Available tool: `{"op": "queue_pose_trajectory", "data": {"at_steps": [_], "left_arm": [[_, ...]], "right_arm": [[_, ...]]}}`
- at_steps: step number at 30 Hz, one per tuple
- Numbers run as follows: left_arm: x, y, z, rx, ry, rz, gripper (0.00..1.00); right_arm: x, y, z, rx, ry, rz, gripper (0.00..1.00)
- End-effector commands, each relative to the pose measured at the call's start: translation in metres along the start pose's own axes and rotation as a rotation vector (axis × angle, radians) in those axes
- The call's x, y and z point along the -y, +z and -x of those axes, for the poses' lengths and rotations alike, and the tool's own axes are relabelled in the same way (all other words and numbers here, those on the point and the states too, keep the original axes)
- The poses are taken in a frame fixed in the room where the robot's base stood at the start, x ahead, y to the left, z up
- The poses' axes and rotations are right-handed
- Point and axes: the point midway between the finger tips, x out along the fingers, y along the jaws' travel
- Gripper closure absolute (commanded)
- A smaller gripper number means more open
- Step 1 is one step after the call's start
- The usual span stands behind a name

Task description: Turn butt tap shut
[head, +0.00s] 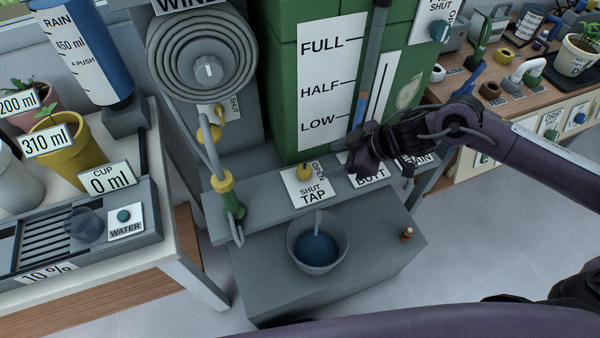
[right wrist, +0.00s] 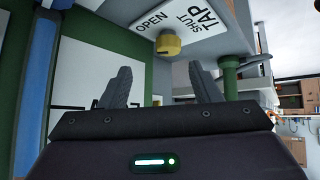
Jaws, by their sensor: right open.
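The butt is the green tank (head: 285,100) with a FULL, HALF, LOW gauge. Its yellow tap knob (head: 304,171) sits on a white plate marked OPEN and SHUT, TAP (head: 309,187). The knob also shows in the right wrist view (right wrist: 168,44), beyond the fingers. I cannot tell which word it points to. A thin pale streak runs down into a grey bucket (head: 317,258) holding blue water below the tap. My right gripper (head: 358,150) is open and empty, to the right of the knob and apart from it. My left gripper is not in view.
A hose reel (head: 203,62) and a green-and-yellow hose fitting (head: 229,197) stand left of the tap. A bench at left holds potted plants and a cup tray (head: 150,226). Another bench fills the upper right.

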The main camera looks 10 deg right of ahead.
Motion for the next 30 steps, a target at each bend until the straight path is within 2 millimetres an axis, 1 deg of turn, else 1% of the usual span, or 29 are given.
{"op": "queue_pose_trajectory", "data": {"at_steps": [1,4,7,15,19,24,30], "left_arm": [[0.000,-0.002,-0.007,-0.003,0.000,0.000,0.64],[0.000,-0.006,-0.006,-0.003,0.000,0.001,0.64],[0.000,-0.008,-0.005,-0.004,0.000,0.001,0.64],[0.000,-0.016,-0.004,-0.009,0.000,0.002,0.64],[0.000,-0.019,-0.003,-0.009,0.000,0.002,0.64],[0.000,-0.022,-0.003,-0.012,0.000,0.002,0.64],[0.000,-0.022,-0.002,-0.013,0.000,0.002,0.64]], "right_arm": [[0.006,0.004,-0.002,-0.006,0.003,-0.012,0.43],[0.012,0.003,-0.002,-0.017,0.002,-0.034,0.43],[0.014,0.002,-0.011,-0.019,0.001,-0.041,0.43],[0.013,0.000,-0.054,-0.018,0.000,-0.039,0.43],[0.012,0.000,-0.069,-0.018,0.003,-0.039,0.43],[0.012,0.001,-0.077,-0.016,0.002,-0.038,0.43],[0.012,0.001,-0.077,-0.016,0.002,-0.038,0.43]]}}
